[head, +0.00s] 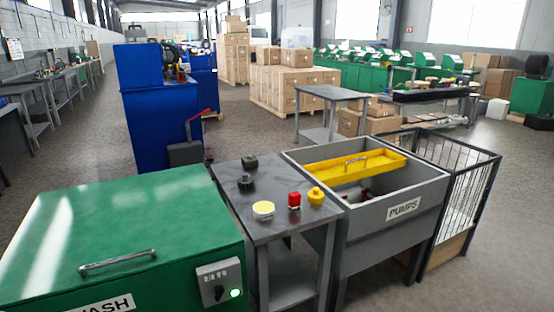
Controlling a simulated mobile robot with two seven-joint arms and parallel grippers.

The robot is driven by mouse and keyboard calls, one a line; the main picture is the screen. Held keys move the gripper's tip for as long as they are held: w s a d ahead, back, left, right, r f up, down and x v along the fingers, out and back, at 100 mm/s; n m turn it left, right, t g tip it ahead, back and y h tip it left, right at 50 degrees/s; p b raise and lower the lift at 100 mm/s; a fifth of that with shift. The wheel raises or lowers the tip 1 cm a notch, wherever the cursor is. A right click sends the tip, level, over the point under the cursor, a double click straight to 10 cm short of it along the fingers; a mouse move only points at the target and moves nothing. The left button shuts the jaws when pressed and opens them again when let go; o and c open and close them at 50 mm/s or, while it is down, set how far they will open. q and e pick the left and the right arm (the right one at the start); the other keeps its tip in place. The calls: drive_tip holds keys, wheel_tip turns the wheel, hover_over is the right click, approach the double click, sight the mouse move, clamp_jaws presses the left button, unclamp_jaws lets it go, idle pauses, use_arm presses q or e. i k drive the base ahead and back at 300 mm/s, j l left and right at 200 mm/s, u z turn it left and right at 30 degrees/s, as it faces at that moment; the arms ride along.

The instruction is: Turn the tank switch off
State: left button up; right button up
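A green tank (120,225) with a metal lid handle (118,263) fills the lower left of the head view. The box carries a black rotary knob (219,293) and a green lamp (236,294) that is lit. The small print above the knob is too small to read. The tank's lid is shut. Neither of my grippers is in view.
Right of the tank stands a grey table (264,219) with several small yellow, red and dark parts. Beside it are a grey bin (365,233) labelled "PUMPS" with a yellow tray (345,168), and a wire cage (470,195). A blue machine (160,120) stands behind.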

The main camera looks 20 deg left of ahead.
sight(219, 290)
drive_tip(key=u, duration=1.85)
